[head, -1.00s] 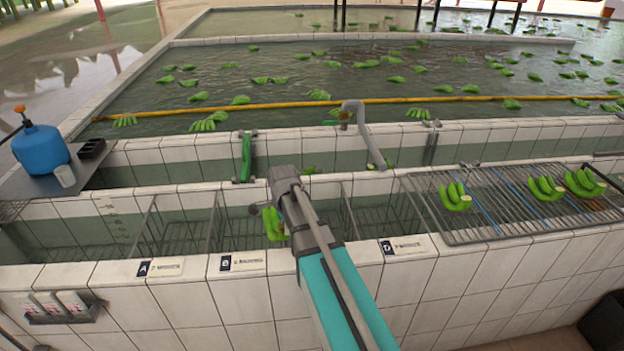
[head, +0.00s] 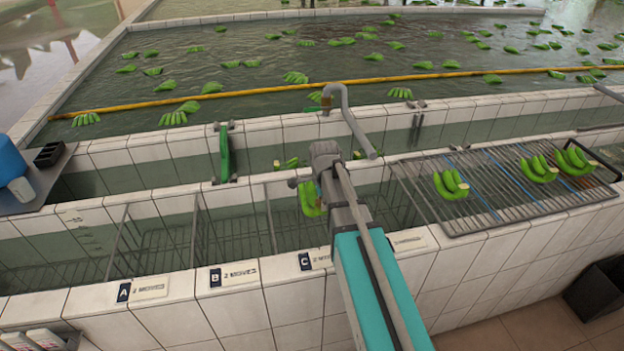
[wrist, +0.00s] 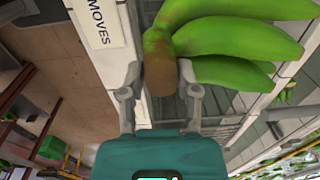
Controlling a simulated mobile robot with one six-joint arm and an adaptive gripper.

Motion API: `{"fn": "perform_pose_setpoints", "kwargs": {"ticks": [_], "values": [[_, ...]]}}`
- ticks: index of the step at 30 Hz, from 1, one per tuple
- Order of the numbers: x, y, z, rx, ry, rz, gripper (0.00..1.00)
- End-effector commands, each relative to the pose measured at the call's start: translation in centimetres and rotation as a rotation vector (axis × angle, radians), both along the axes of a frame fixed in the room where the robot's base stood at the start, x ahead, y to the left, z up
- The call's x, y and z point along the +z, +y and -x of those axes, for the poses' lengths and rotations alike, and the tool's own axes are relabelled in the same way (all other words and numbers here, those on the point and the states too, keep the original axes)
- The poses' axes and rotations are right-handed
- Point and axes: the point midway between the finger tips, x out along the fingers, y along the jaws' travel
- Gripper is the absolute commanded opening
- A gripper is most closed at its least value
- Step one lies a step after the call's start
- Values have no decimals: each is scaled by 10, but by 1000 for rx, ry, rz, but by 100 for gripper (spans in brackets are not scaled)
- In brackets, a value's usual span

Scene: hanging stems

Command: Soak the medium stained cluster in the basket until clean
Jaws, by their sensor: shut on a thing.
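My gripper (wrist: 158,88) is shut on the brown stem end of a green banana cluster (wrist: 225,45) in the wrist view. In the head view the cluster (head: 309,200) hangs from my gripper (head: 305,182) over the trough, behind the C label (head: 315,260). My arm hides part of it. I cannot make out stains on its green fingers. Wire baskets (head: 165,240) stand in the trough behind the labels A (head: 142,289) and B (head: 234,275). I cannot tell whether the cluster touches water.
A wire rack (head: 470,215) on the right bears three green clusters. A grey pipe (head: 350,115) bends over the tiled wall behind my arm. A large pool (head: 240,70) with floating clusters lies beyond. A blue container (head: 10,165) stands at the left edge.

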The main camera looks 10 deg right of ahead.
Motion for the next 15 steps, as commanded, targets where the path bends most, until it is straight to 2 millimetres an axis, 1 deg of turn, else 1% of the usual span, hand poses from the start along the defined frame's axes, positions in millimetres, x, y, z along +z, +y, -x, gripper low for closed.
{"fn": "perform_pose_setpoints", "kwargs": {"ticks": [4,15], "values": [[0,4,0,7,-1,0,0],[1,5,-2,10,-1,0,0]]}}
